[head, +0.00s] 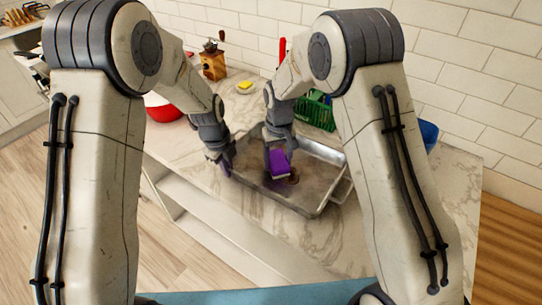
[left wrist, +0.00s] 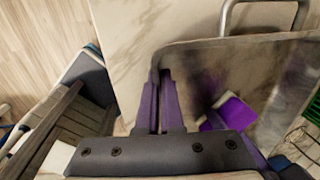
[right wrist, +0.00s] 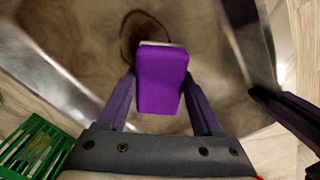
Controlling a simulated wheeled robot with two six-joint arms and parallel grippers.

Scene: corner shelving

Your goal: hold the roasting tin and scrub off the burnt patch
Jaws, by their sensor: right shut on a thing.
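The grey metal roasting tin (head: 318,172) lies on the marble counter, with a dark brown burnt patch (head: 293,179) on its floor. The patch shows as a brown ring in the right wrist view (right wrist: 132,32). My right gripper (head: 278,150) is shut on a purple scrubber block (head: 279,163) with a pale edge, which overlaps the patch's near part in the right wrist view (right wrist: 160,82). My left gripper (head: 226,166) is at the tin's left end. Its fingers (left wrist: 158,100) stand close together around the rim; whether they press on it is hidden.
A green crate (head: 318,110) stands behind the tin, and a blue bowl (head: 429,132) is to the right, partly behind my arm. A yellow sponge (head: 244,86), a wooden grinder (head: 213,62) and a red bowl (head: 160,110) are further back. The counter's front is clear.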

